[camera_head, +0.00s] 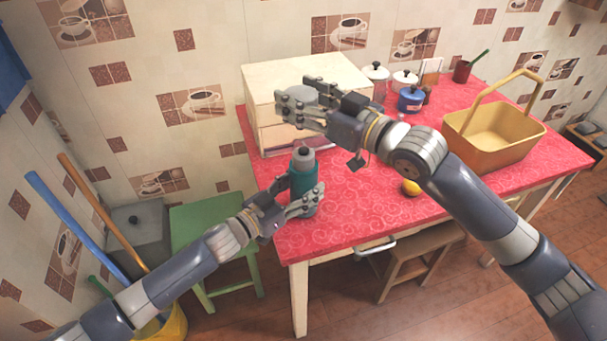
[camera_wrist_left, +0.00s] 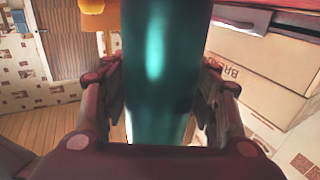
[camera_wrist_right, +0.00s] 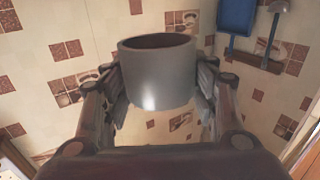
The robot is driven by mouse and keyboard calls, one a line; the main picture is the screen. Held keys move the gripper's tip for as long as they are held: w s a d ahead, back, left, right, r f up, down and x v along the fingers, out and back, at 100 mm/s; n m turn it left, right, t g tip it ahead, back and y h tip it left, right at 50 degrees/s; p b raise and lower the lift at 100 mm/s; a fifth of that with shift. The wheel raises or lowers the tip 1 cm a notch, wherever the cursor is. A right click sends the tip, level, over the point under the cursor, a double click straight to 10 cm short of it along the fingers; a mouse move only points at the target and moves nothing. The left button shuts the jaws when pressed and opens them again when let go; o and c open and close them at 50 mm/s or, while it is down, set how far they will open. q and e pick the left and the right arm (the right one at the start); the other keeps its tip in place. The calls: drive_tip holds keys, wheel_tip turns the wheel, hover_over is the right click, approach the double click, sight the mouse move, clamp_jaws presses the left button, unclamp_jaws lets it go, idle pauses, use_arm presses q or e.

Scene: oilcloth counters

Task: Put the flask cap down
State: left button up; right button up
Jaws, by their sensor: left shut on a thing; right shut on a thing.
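The teal flask (camera_head: 303,180) stands upright near the left end of the red-covered table, its grey neck bare at the top. My left gripper (camera_head: 296,198) is shut around the flask's body, which also fills the middle of the left wrist view (camera_wrist_left: 160,75). The grey flask cap (camera_wrist_right: 158,75) is in the right wrist view, its hollow open end facing up in the picture. My right gripper (camera_head: 305,100) is shut on the cap, held above and beyond the flask, in front of the bread box. In the head view the cap (camera_head: 303,94) is partly hidden by the fingers.
The cream bread box (camera_head: 290,80) stands behind my right gripper. White pots (camera_head: 376,75), a blue pot (camera_head: 411,98) and a yellow basket (camera_head: 497,135) stand further right. Bare red cloth (camera_head: 350,215) shows right of the flask.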

sight(307, 152)
drive_tip(key=f, duration=0.2)
drive_tip(key=f+m+t+h, duration=0.1)
drive_tip(key=f, duration=0.2)
drive_tip(key=f+m+t+h, duration=0.1)
drive_tip(key=f, duration=0.2)
drive_tip(key=shift+w+d, duration=0.1)
drive_tip(key=shift+d, duration=0.2)
drive_tip(key=shift+f, duration=2.25)
drive_tip(key=shift+f, duration=0.1)
drive_tip(key=o, duration=0.9)
